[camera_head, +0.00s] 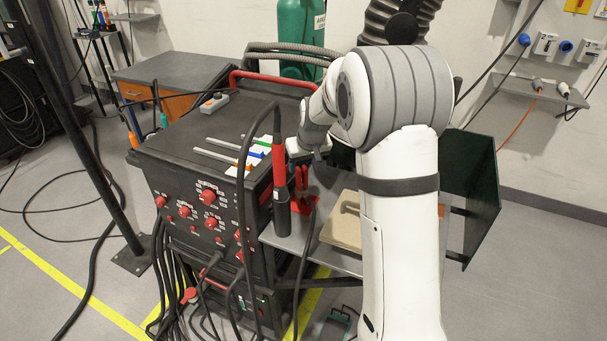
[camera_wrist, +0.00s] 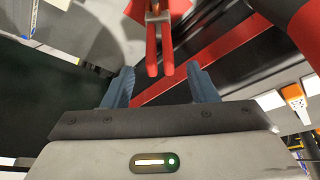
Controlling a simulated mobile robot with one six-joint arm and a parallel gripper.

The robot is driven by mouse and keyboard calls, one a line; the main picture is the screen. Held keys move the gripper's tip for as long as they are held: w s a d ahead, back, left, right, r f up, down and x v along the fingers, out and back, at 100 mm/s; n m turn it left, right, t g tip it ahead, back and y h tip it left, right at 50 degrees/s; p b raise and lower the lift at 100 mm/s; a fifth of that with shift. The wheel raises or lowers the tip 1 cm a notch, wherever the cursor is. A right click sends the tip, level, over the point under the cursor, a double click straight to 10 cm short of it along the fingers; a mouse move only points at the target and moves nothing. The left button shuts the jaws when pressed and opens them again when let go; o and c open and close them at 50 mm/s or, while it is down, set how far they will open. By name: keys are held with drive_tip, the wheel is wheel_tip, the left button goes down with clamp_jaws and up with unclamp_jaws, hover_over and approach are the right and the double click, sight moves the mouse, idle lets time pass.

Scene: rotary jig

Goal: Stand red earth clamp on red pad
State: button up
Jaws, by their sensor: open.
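The red earth clamp (camera_head: 302,176) stands upright on the red pad (camera_head: 311,202), with its handles up, in the head view. In the wrist view the clamp (camera_wrist: 153,42) is at the top middle, and part of the red pad (camera_wrist: 181,7) shows behind it. My gripper (camera_head: 304,153) is above the clamp in the head view. In the wrist view my gripper (camera_wrist: 160,86) is open, with one blue-grey finger on each side of the handle ends and clear gaps to both. The clamp's lower end is partly hidden.
A black and red cylindrical holder (camera_head: 281,178) stands just left of the clamp. The black welding machine (camera_head: 205,190) with red knobs and cables is further left. A beige block (camera_head: 343,230) lies right of the pad on the grey shelf (camera_head: 290,236). A dark green panel (camera_head: 475,180) stands at right.

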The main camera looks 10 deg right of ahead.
drive_tip(key=s+r, duration=0.5)
drive_tip(key=s, duration=0.5)
drive_tip(key=s+r, duration=0.5)
drive_tip(key=s, duration=0.4)
drive_tip(key=s+f+m+g, duration=0.1)
drive_tip(key=s+f, duration=0.1)
drive_tip(key=s, duration=1.4)
drive_tip(key=shift+s+d+f+m+g+h, duration=0.15)
drive_tip(key=shift+s+f+m+g+h, duration=0.15)
drive_tip(key=shift+s+m+h, duration=0.1)
